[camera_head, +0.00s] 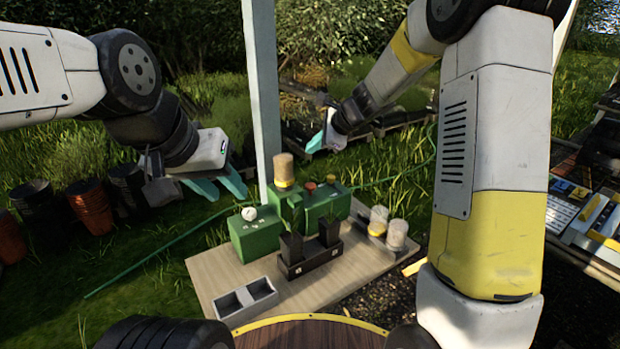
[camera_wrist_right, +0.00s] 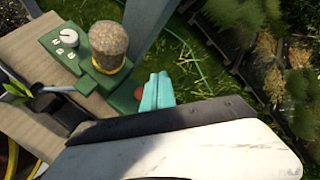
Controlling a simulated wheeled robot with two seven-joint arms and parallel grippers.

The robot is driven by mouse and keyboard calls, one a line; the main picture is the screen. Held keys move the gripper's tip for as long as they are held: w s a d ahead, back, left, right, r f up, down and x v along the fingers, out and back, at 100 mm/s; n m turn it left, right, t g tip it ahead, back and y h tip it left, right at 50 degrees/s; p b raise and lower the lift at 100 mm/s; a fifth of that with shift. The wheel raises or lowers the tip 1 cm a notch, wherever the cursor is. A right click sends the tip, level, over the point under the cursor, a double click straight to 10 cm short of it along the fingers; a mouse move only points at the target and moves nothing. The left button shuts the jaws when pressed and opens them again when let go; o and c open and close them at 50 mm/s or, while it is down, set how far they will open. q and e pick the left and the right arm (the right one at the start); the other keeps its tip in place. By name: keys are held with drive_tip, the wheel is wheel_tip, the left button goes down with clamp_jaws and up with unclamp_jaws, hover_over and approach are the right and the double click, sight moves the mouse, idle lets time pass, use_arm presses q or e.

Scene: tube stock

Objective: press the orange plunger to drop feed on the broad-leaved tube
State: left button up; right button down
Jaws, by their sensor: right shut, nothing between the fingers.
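The green feeder unit (camera_head: 324,203) stands on a wooden board and carries two small caps. One cap is reddish (camera_head: 310,187); the orange plunger (camera_head: 331,179) appears to be the other, further right. A black rack (camera_head: 310,262) in front holds two dark tubes (camera_head: 291,246); which is broad-leaved is unclear here. Green leaves (camera_wrist_right: 17,91) show at the left in the right wrist view. My right gripper (camera_head: 318,142) is shut and empty, above and behind the feeder. In its wrist view, its fingertips (camera_wrist_right: 157,91) overlap the area beside a reddish cap (camera_wrist_right: 138,94). My left gripper (camera_head: 219,187) is open, left of the feeder.
A feed-filled hopper (camera_head: 283,169) rises from the feeder. A green box with a white dial (camera_head: 249,214) stands left of it. Two jars (camera_head: 396,235) stand at the right and a grey two-cell tray (camera_head: 246,299) at the front. A pale post (camera_head: 261,90) rises behind.

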sight(313, 186)
drive_tip(key=shift+w+a+f+m, duration=0.1)
drive_tip(key=shift+w+f+m, duration=0.2)
drive_tip(key=shift+w+f, duration=0.2)
drive_tip(key=shift+f, duration=4.4)
drive_tip(key=shift+f, duration=0.4)
drive_tip(key=shift+f, duration=0.85)
drive_tip(key=shift+r, duration=1.25)
